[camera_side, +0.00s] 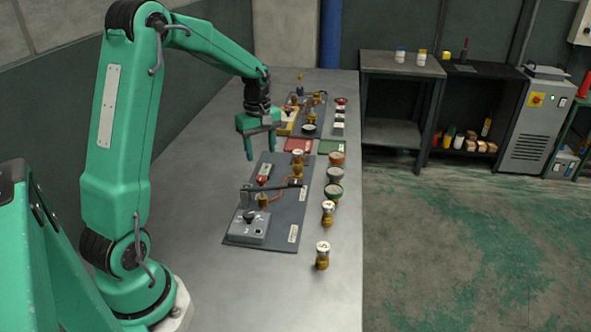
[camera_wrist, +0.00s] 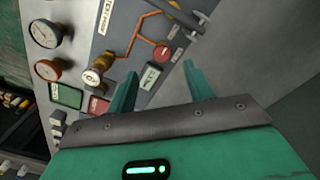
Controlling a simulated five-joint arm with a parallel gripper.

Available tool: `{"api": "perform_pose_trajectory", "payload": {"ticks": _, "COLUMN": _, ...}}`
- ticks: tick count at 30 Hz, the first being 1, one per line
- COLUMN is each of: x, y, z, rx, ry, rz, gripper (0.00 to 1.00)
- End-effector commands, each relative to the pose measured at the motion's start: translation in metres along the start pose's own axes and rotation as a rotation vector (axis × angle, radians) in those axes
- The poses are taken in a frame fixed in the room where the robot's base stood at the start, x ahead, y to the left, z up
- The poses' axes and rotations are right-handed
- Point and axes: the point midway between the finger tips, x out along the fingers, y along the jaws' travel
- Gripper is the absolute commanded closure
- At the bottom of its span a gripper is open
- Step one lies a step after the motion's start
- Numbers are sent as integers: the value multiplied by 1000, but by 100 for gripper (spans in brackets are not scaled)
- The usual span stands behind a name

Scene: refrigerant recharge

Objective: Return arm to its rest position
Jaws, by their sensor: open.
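My green arm is raised over the metal bench (camera_side: 335,285) in the side view. My gripper (camera_side: 260,156) hangs with its fingers down over the far end of the near grey panel (camera_side: 245,232). It also shows in the wrist view (camera_wrist: 160,72), where the two green fingers are apart with nothing between them. Beyond the fingers the wrist view shows a grey panel with orange lines, a red knob (camera_wrist: 162,52) and a brass fitting with a white top (camera_wrist: 93,76).
A grey switch box (camera_side: 250,225) and a dark lever (camera_side: 272,187) sit on the near panel. Brass fittings with white caps (camera_side: 322,255) and gauges (camera_side: 334,193) stand along its right. A second panel with fittings lies behind.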

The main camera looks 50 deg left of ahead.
Motion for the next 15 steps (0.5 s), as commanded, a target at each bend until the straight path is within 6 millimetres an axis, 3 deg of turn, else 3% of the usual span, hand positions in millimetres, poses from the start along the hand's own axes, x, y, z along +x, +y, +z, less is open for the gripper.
{"api": "perform_pose_trajectory", "payload": {"ticks": 15, "x": -79, "y": -29, "z": 88, "rx": 475, "ry": 87, "rz": 126, "gripper": 48}}
